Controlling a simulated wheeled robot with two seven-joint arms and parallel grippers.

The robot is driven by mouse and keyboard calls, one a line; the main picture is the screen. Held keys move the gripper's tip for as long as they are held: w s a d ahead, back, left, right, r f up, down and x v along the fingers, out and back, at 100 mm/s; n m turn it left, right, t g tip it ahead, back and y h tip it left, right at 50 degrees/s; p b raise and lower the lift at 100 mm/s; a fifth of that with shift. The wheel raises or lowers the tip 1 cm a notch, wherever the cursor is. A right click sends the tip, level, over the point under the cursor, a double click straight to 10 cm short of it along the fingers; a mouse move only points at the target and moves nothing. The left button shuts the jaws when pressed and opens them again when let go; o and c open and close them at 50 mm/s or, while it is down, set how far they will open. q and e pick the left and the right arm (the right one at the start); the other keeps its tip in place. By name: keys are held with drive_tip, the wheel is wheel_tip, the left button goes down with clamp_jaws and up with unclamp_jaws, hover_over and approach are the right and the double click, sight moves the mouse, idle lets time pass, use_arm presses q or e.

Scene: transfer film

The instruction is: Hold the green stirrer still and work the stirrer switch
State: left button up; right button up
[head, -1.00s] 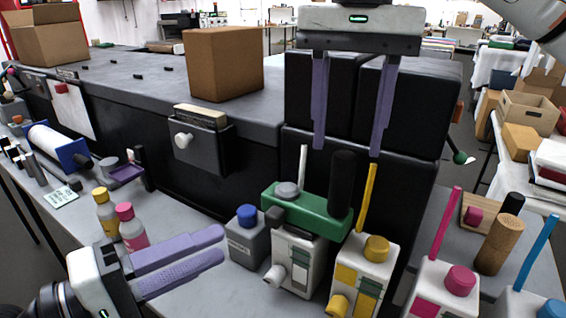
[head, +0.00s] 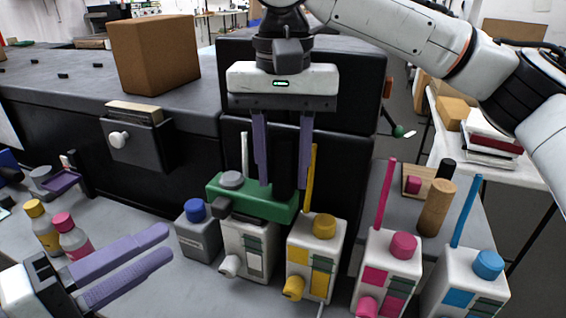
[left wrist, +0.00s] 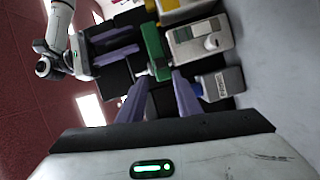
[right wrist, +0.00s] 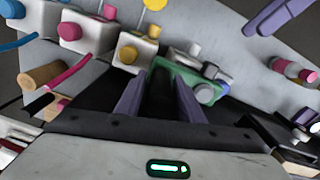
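The green stirrer (head: 245,204) sits on a white box (head: 247,250). It carries a grey round knob (head: 231,179), a small dark knob (head: 220,205) at its left end and an upright black post (head: 285,165). I cannot tell which part is the switch. My right gripper (head: 284,186) points down from above with its fingers apart, one on either side of the black post; contact is not clear. It also shows in the right wrist view (right wrist: 158,90). My left gripper (head: 167,245) is open and empty, left of the stirrer; the left wrist view (left wrist: 160,82) shows its fingers apart.
A grey box with a blue knob (head: 196,235) stands between my left gripper and the stirrer. Yellow (head: 311,262), magenta (head: 385,272) and blue (head: 463,285) knobbed boxes stand to the right. Two bottles (head: 70,235) stand at left. A dark cabinet (head: 340,170) rises behind.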

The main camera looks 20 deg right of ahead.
drive_tip(key=c, duration=0.7)
use_arm(q)
drive_tip(key=shift+d+r, duration=0.1)
drive_tip(key=shift+d, duration=0.05)
drive_tip(key=c, duration=0.6)
use_arm(e)
clamp_jaws()
use_arm(q)
drive_tip(key=d+r+m+g, duration=0.1)
drive_tip(key=d, duration=0.1)
drive_tip(key=s+d+r+m+g, duration=0.1)
drive_tip(key=d+g, duration=0.1)
drive_tip(key=d, duration=0.1)
drive_tip(key=d+r+m+g, duration=0.1)
drive_tip(key=d+r, duration=0.1)
drive_tip(key=d, duration=0.1)
drive_tip(key=shift+s+d+m+h, duration=0.2)
drive_tip(key=shift+m+h, duration=0.1)
drive_tip(key=shift+m, duration=0.1)
clamp_jaws()
drive_tip(key=s+d+r+m+g+y, duration=0.2)
drive_tip(key=s+d+m+g+y, duration=0.1)
drive_tip(key=s+d+m+y, duration=0.75)
drive_tip(key=w+a+r+n+t+y, duration=0.2)
drive_tip(key=w+r+n+t+y, duration=0.1)
drive_tip(key=w+t+y, duration=0.2)
drive_tip(key=shift+w+r+t+y, duration=0.15)
drive_tip(key=shift+r+t+y, duration=0.05)
drive_tip(key=shift+t+y, duration=0.7)
